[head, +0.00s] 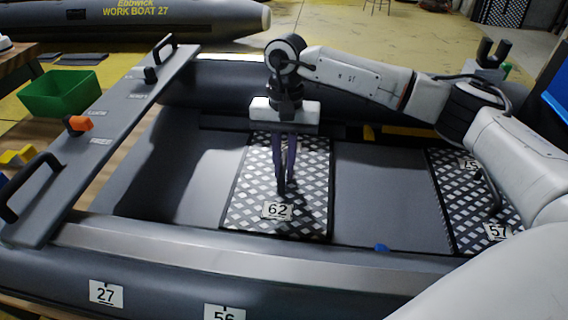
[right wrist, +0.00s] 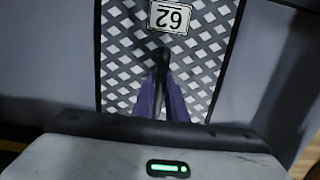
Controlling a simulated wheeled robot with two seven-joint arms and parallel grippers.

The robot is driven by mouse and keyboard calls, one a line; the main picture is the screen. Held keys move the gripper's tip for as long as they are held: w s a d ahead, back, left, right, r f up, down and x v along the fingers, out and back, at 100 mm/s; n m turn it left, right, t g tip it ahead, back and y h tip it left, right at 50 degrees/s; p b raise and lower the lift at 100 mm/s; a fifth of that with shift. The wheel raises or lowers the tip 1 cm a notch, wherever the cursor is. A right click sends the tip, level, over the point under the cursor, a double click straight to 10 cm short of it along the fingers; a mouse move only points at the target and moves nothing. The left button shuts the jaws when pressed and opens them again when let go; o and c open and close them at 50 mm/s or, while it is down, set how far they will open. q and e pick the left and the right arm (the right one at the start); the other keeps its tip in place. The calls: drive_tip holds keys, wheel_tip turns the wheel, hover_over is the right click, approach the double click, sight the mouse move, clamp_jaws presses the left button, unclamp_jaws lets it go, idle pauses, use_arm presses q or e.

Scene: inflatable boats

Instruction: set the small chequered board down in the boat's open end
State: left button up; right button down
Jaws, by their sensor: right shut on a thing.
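The small chequered board (head: 309,169), black and white with a "62" plate, is inside the grey inflatable boat (head: 165,257), over its floor. My right gripper (head: 281,190) points down over the middle of the board, its dark fingers shut. In the right wrist view the fingers (right wrist: 162,95) meet at a thin dark upright part on the board (right wrist: 205,45), which I take as its handle; the fingers hide most of it. I cannot tell whether the board touches the floor. My left gripper is not in view.
Another chequered board (head: 455,196), marked "57", lies farther right in the boat, partly behind my right arm. A grey plank (head: 100,125) with handles and an orange block crosses the boat's left side. A green bin (head: 60,94) stands beyond. Bare floor (head: 375,190) lies between the boards.

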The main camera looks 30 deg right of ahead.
sight(285, 158)
drive_tip(key=c, duration=1.8)
unclamp_jaws()
drive_tip(key=shift+o, duration=0.2)
wheel_tip(285, 158, up, 12)
drive_tip(key=w+p, duration=0.1)
drive_tip(key=p, duration=0.1)
drive_tip(key=shift+d, duration=0.45)
drive_tip(key=shift+w, duration=0.1)
